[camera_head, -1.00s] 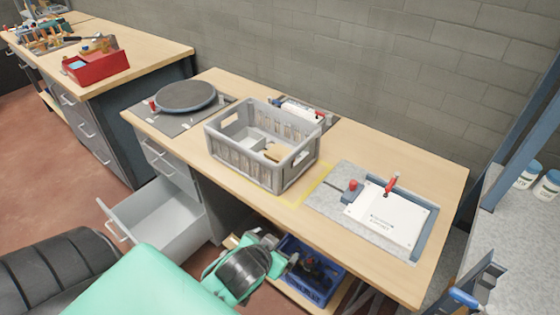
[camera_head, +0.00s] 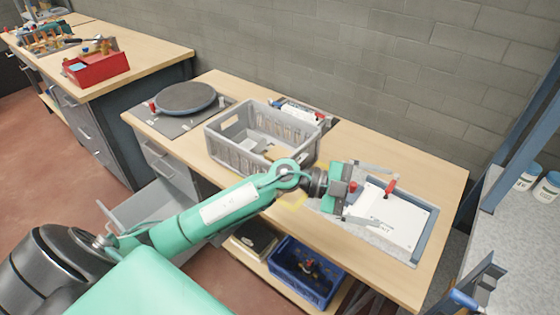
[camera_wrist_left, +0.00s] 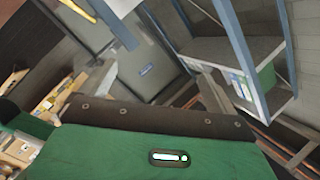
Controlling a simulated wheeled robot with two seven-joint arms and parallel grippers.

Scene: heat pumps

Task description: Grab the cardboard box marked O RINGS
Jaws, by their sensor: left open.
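A grey crate (camera_head: 232,160) stands on the wooden workbench. A small tan box (camera_head: 275,154) lies inside it, partly hidden by the crate wall and my left arm. No O RINGS marking can be read at this size. My left gripper (camera_head: 385,195) is open and empty, to the right of the crate and above the fixture with the white panel. Its fingers point right, away from the crate. The left wrist view shows the gripper's green body (camera_wrist_left: 165,150) with nothing between the fingers. My right gripper is not in view.
A white panel (camera_head: 400,222) with a red clamp lies on the bench's right side. A round dark turntable (camera_head: 185,97) is at the left. A blue bin (camera_head: 300,285) sits on the shelf below. An open drawer (camera_head: 125,212) juts out at left. A block wall stands behind.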

